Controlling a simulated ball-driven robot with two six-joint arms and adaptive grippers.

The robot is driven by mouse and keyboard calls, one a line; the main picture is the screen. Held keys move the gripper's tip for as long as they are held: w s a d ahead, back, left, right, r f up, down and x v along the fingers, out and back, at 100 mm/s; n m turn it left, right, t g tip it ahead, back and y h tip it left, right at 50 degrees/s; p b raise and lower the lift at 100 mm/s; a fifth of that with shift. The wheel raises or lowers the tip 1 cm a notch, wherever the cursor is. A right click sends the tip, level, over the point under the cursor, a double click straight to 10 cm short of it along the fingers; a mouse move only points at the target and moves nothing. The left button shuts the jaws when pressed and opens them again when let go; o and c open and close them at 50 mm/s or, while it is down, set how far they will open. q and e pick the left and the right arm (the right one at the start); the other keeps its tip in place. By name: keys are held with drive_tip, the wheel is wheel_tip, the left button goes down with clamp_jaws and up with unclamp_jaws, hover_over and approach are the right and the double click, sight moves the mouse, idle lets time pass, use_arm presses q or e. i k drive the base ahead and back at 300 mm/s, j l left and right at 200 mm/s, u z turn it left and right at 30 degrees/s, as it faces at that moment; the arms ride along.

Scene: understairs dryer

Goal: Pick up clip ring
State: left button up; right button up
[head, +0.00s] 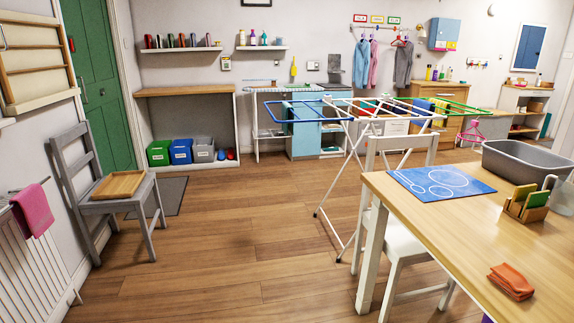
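I cannot make out a clip ring for certain in the head view. A small pink item (469,132) with a thin frame is at the far right, in front of the wooden cabinet; it is too small to tell whether it is the clip ring. Neither of my grippers is in view.
A wooden table (440,240) fills the front right, with a blue mat (441,182), a grey basin (525,160) and an orange cloth (511,281). A white chair (402,235) and drying rack (335,222) stand left of it. A grey chair (85,180) is at left. Mid-left floor is clear.

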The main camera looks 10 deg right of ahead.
sight(475, 123)
drive_tip(key=i+j+z, duration=0.15)
drive_tip(key=i, duration=1.6)
drive_tip(key=i+z, duration=0.7)
drive_tip(key=i+j+z, duration=0.35)
drive_tip(key=i+z, duration=0.45)
drive_tip(key=i+j+z, duration=0.2)
drive_tip(key=i+z, duration=0.25)
drive_tip(key=i+j+z, duration=0.25)
drive_tip(key=z, duration=0.2)
drive_tip(key=k+z, duration=0.15)
drive_tip(key=k, duration=0.5)
drive_tip(key=k+l+z, duration=0.2)
drive_tip(key=k, duration=0.4)
drive_tip(key=z, duration=2.65)
drive_tip(key=i+j+z, duration=0.15)
drive_tip(key=z, duration=0.25)
drive_tip(key=i+j+z, duration=0.1)
drive_tip(key=j+z, duration=0.25)
drive_tip(key=i+j+z, duration=0.1)
drive_tip(key=j+z, duration=0.65)
drive_tip(key=i+l, duration=0.05)
